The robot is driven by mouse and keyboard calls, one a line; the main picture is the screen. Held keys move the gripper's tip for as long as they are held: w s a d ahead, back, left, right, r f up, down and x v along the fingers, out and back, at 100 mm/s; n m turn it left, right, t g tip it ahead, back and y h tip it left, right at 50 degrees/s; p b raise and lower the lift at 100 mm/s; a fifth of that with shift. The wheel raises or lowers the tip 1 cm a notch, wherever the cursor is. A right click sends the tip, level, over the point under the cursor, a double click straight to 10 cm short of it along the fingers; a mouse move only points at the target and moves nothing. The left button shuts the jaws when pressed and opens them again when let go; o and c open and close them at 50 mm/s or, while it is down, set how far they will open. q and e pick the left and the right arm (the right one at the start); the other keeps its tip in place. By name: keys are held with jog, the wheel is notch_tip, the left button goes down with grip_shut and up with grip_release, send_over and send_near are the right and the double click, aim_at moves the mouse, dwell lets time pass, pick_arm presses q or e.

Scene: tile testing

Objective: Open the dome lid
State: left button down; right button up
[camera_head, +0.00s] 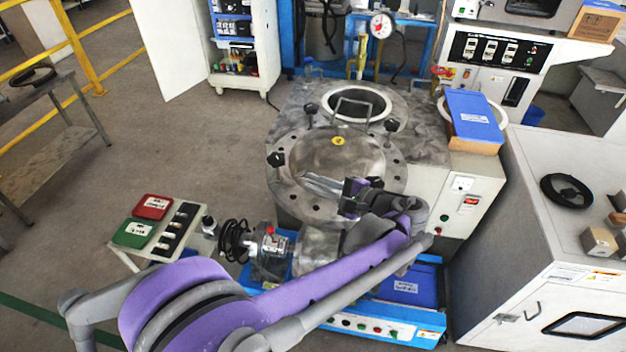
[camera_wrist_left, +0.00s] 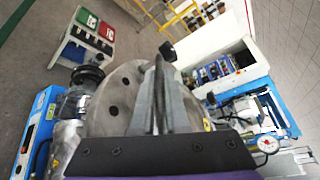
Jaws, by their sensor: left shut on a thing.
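The dome lid (camera_head: 338,150) is a round grey metal disc with a flange of bolt holes, several black knobs and a small yellow label. It lies on the round chamber of a metal machine in the head view. It also shows behind the fingers in the wrist view (camera_wrist_left: 112,100). My left gripper (camera_head: 308,180) is over the near part of the lid, its fingers (camera_wrist_left: 159,68) close together and shut on it. The exact grip point is hidden. A black knob (camera_wrist_left: 167,51) shows just beyond the fingertips. My right gripper is not in view.
A small stand with red (camera_head: 153,206) and green boxes is at left. A white cabinet (camera_head: 540,225) stands at right.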

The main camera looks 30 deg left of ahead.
pick_arm(q)
jog(key=shift+d, duration=0.3)
jog(key=c, duration=0.9)
grip_release()
jog(key=shift+s, duration=0.1)
jog(key=p+v, duration=0.1)
jog(key=v, duration=0.9)
jog(key=shift+d+r, duration=0.1)
jog(key=shift+d, duration=0.3)
